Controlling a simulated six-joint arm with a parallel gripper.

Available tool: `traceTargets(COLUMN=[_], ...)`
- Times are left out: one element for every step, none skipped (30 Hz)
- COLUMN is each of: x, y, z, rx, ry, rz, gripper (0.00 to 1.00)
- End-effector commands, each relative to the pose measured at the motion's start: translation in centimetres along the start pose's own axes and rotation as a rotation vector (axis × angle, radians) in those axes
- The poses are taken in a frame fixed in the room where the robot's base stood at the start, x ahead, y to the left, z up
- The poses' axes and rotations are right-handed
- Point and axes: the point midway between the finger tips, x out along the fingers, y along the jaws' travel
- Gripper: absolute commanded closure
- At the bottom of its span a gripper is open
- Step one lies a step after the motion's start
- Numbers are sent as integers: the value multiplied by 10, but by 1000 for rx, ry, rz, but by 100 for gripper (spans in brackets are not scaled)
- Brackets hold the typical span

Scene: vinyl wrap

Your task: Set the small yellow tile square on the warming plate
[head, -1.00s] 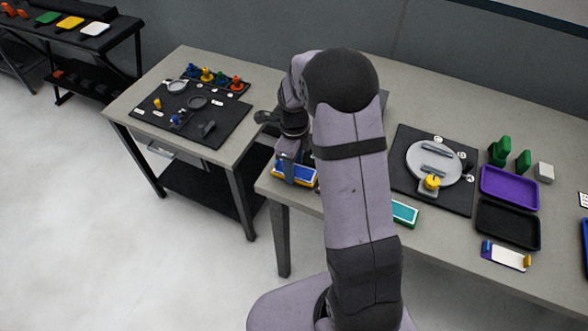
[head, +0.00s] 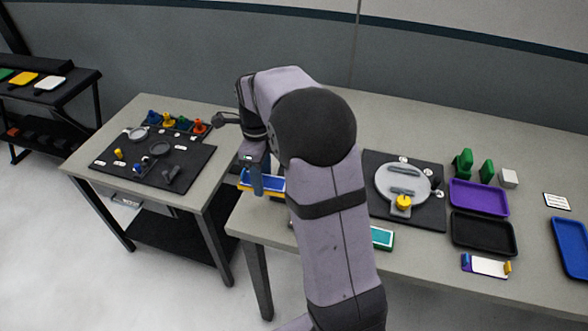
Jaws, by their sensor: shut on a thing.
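My gripper (head: 258,180) is at the left end of the right-hand table, pointing down. It is shut on a blue tray-like piece (head: 270,184) with a yellowish edge, which is partly hidden by my fingers and arm. No yellow tile can be made out for certain. A small yellow piece (head: 118,153) stands on the dark mat of the left table, too small to identify. A round grey plate (head: 384,183), possibly the warming plate, lies on a black mat on the right-hand table. It has grey bars on top and a yellow knob (head: 404,202) at its front.
A purple tray (head: 480,196), a black tray (head: 484,232) and green blocks (head: 464,163) stand right of the mat. A teal box (head: 382,237) is at the front edge. The left table holds coloured pieces (head: 200,126). A gap separates the tables. My arm hides the table's middle.

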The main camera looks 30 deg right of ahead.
Motion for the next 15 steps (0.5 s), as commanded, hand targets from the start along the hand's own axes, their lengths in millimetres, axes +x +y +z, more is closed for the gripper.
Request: traceTargets(x=[-3,-4,-6,-7,-8,-10,-12,-13,-15,-16,-17,-18,-19,-19,-20], y=[-9,-14,-22,-29,-36,-46,-54,-62,-73,-82,-90,-100,-108,-116,-125], z=[-1,-1,-2,-3,-4,-5,-7,-9,-12,-14,-18,-22,-25,-29,-34], rx=[4,6,9,11,12,16,19,20,24,26,28,32,34,36,39], ry=[0,0,0,0,0,0,0,0,0,0,0,0,0,0,1], rz=[0,0,-1,-1,-1,-1,0,-1,-1,-1,0,0,0,0,1], gripper=[82,82,82,82,82,82,82,82,82,82,82,82,82,82,82])
